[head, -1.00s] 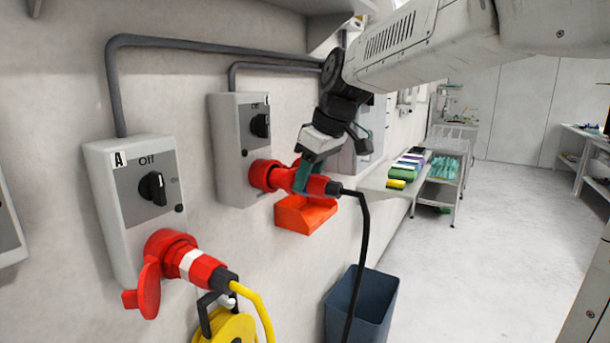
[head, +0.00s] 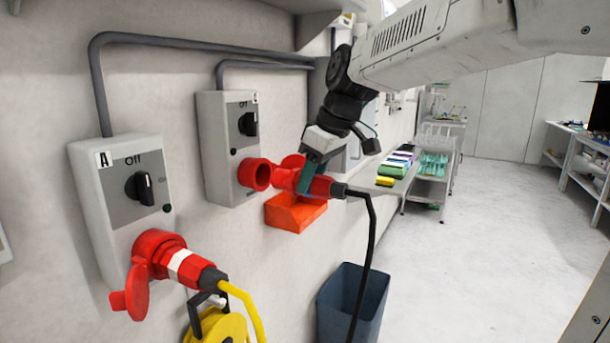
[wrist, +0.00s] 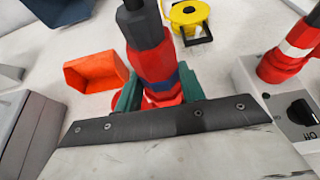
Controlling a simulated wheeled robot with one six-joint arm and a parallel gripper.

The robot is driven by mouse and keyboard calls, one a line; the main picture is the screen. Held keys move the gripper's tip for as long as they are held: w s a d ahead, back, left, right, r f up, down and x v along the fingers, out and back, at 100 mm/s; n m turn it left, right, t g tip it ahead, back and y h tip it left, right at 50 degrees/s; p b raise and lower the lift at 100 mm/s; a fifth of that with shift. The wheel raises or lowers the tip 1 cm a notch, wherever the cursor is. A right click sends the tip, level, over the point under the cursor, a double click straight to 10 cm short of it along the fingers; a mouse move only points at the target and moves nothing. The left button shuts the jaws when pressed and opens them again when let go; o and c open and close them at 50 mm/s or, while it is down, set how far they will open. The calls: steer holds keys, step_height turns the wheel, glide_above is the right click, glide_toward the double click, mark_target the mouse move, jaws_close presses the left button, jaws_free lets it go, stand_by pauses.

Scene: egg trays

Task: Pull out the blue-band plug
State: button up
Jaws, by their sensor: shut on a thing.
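The blue-band plug (head: 322,187) is red with a black cable running down from its back end. In the wrist view its blue band shows on the red body (wrist: 160,80). My gripper (head: 309,181) is shut on the plug, its green fingers on either side of the body in the wrist view (wrist: 158,95). The rear box's switch knob (head: 248,124) is partly readable only.
Box A (head: 92,190), switch at Off, holds a white-band plug (head: 192,268) with a yellow cable. An orange bin (head: 295,213) hangs on the wall just below my gripper. A blue-grey waste bin (head: 352,300) stands below. The floor to the right is clear.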

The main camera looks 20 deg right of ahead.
mark_target(327, 179)
steer(key=shift+s+d, duration=0.5)
steer(key=shift+s, duration=0.2)
steer(key=shift+s+d, duration=0.5)
steer(key=shift+s, duration=0.2)
